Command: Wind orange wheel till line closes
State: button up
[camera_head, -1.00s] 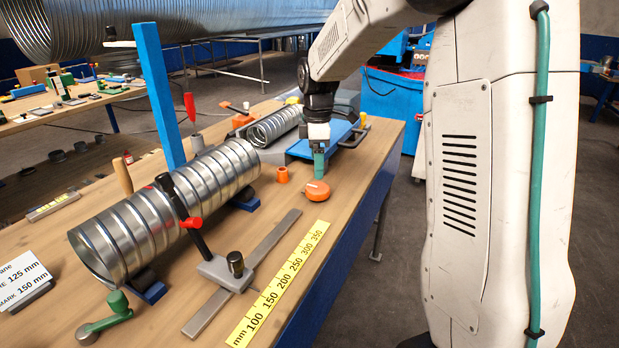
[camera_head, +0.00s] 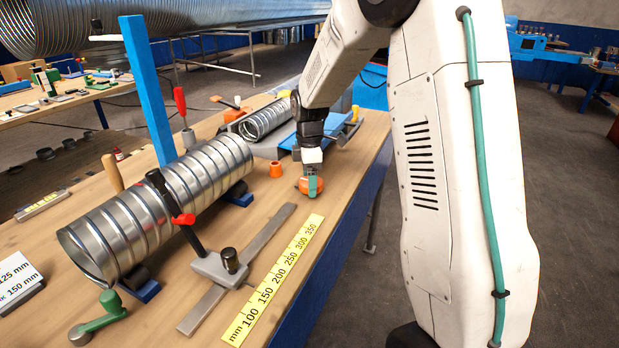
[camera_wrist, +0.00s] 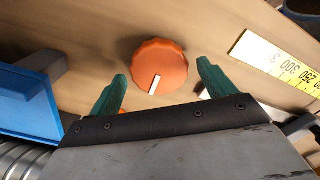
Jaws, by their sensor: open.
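The orange wheel (camera_wrist: 159,66) is a low ribbed knob with a white pointer mark, on the wooden bench. In the wrist view it lies just beyond and between my two green fingertips, which are apart. In the head view my gripper (camera_head: 312,184) is over the orange wheel (camera_head: 302,187) and hides part of it. My gripper (camera_wrist: 160,88) is open and holds nothing. A spiral duct (camera_head: 155,210) lies on supports at the left. I cannot make out the line clearly.
A yellow millimetre scale (camera_head: 275,285) and a steel rail (camera_head: 240,262) lie in front of the duct. A blue post (camera_head: 147,90) and a green crank (camera_head: 98,318) are farther left.

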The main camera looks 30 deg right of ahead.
jog(key=c, duration=1)
jog(key=shift+o, duration=0.2)
jog(key=shift+m, duration=0.4)
jog(key=m, duration=0.4)
jog(key=shift+w+m, duration=0.1)
jog(key=shift+m, duration=0.3)
jog(key=m, duration=0.5)
jog(key=shift+d, duration=0.15)
jog(key=m, duration=0.4)
jog(key=shift+d, duration=0.1)
jog(key=m, duration=0.3)
jog(key=shift+m, duration=0.3)
jog(key=m, duration=0.6)
jog(key=shift+d, duration=0.2)
jog(key=shift+m, duration=0.4)
